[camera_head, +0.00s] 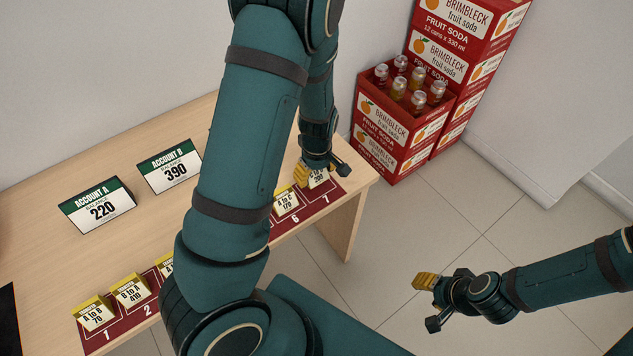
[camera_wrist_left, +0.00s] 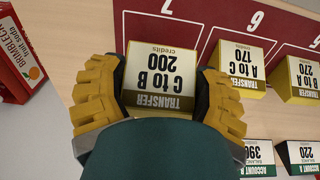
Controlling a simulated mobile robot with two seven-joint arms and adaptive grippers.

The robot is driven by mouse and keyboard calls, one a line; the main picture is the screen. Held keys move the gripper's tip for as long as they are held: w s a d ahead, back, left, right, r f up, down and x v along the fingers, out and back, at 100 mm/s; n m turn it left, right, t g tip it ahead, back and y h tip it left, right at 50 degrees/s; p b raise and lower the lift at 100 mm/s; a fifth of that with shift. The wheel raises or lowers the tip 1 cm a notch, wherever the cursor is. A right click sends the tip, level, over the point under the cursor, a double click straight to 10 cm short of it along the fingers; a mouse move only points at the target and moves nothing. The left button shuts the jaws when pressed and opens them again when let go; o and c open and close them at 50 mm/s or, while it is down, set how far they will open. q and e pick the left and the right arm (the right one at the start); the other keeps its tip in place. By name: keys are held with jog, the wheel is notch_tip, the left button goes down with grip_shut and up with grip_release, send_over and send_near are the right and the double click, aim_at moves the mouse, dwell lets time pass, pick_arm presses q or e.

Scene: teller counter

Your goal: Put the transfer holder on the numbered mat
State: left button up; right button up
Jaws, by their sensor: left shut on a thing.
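The transfer holder (camera_wrist_left: 158,68) reads "C to B 200", with a white face and a gold top. My left gripper (camera_head: 317,175) is shut on it, with one yellow finger on each side in the left wrist view. The holder also shows in the head view (camera_head: 318,179) at slot 7. The dark red numbered mat (camera_wrist_left: 283,22) has white outlines and numbers. The holder is at slot 7; whether it touches the mat or hovers just above, I cannot tell. My right gripper (camera_head: 427,284) hangs away from the table; its finger gap is unclear.
Other holders stand along the mat, such as A to C 170 (camera_wrist_left: 241,66) beside the held one. Account A (camera_head: 97,208) and Account B (camera_head: 169,167) cards stand behind. Red soda crates (camera_head: 400,130) are past the table's right end. My left arm hides the table's middle.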

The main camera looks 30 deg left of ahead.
aim_at(316, 180)
pick_arm(q)
jog(key=shift+f+b, duration=0.6)
jog(key=shift+f, duration=1.35)
jog(key=shift+r, duration=0.1)
jog(key=o, duration=1)
